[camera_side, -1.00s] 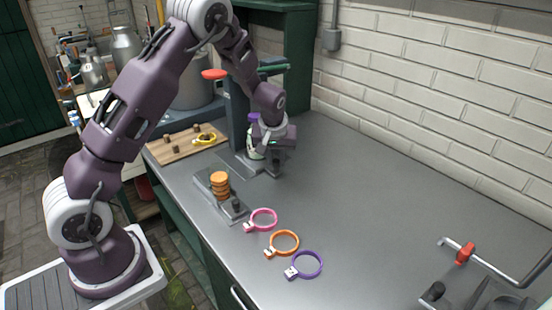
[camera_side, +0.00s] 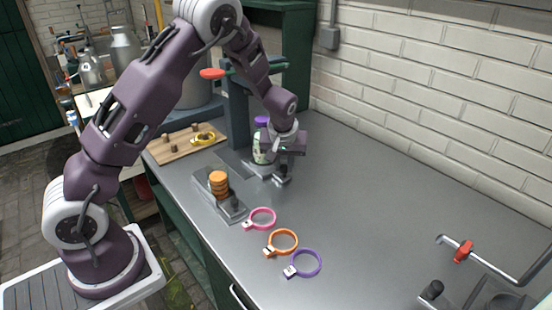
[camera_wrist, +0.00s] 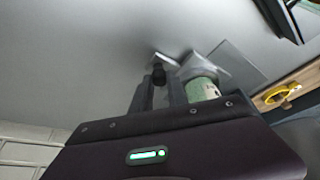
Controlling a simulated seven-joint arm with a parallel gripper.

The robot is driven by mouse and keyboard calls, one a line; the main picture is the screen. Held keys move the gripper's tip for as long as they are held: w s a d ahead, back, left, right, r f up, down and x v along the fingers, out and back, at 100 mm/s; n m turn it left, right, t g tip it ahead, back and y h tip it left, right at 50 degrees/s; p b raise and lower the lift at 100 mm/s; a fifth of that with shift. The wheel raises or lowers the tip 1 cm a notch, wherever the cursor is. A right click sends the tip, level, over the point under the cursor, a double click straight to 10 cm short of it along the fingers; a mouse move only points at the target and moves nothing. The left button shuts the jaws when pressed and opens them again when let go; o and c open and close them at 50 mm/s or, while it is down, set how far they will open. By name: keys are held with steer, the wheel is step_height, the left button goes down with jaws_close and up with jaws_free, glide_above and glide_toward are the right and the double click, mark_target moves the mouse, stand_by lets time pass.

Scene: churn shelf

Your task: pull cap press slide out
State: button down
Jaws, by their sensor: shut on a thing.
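My gripper (camera_side: 283,178) is low beside the bottle, shut on the slide's dark knob (camera_wrist: 158,74), which shows between the fingers in the wrist view. The bottle (camera_wrist: 200,90) shows beside the fingers there. My gripper hides part of the slide in the side view.
A stand with stacked orange rings (camera_side: 219,184) is in front of the press. Pink (camera_side: 262,217), orange (camera_side: 283,241) and purple (camera_side: 305,263) clamp rings lie nearby. A wooden board (camera_side: 185,145) is at left. The counter's middle and right are largely clear.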

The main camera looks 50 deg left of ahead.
steer(key=d, duration=0.7)
steer(key=shift+d, duration=0.35)
steer(key=c, duration=1.3)
jaws_free()
steer(key=v, duration=0.7)
